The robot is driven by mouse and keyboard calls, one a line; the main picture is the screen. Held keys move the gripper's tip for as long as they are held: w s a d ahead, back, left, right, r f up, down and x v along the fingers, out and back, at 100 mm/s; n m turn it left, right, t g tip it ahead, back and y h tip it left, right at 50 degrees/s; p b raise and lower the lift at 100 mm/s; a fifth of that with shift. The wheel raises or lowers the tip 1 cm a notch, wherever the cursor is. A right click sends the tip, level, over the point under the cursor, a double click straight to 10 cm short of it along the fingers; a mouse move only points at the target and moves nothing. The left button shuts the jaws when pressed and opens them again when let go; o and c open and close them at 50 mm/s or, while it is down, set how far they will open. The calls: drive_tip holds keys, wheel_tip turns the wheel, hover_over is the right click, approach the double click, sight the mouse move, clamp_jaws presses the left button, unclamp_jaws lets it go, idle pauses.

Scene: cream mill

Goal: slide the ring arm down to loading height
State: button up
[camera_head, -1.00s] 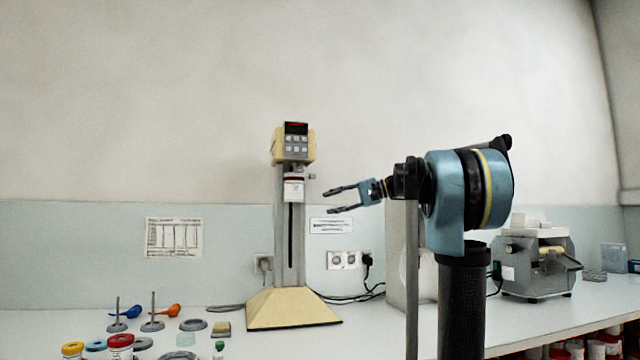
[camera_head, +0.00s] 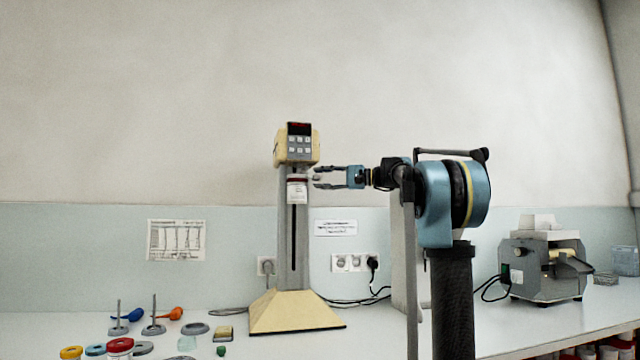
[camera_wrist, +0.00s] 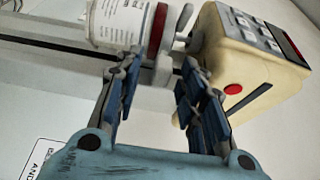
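The cream mill stands on the bench, with a sloped base (camera_head: 290,312), a grey slotted column (camera_head: 301,240) and a cream head (camera_head: 296,152) with keypad and red display. A white jar (camera_head: 297,193) with a dark red lid is high on the column, just under the head. In the wrist view the jar (camera_wrist: 118,22) sits by a grey ring-arm part (camera_wrist: 150,72), partly hidden by a finger. A small grey knob (camera_wrist: 189,42) lies near the fingertips. My gripper (camera_head: 318,178) is open beside the jar's right side; its fingers also show in the wrist view (camera_wrist: 184,42). Contact is unclear.
Stands, coloured rings, blue and orange bulbs and a red-lidded jar (camera_head: 120,346) lie on the bench at left. Sockets (camera_head: 352,262) and black cables are behind the mill. A grey machine (camera_head: 543,268) stands at right. The bench right before the mill is clear.

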drive_tip(key=shift+a, duration=0.45)
drive_tip(key=shift+c, duration=0.3)
clamp_jaws()
wheel_tip(320, 180, down, 3)
drive_tip(key=shift+r, duration=0.2)
drive_tip(key=shift+o, duration=0.3)
unclamp_jaws()
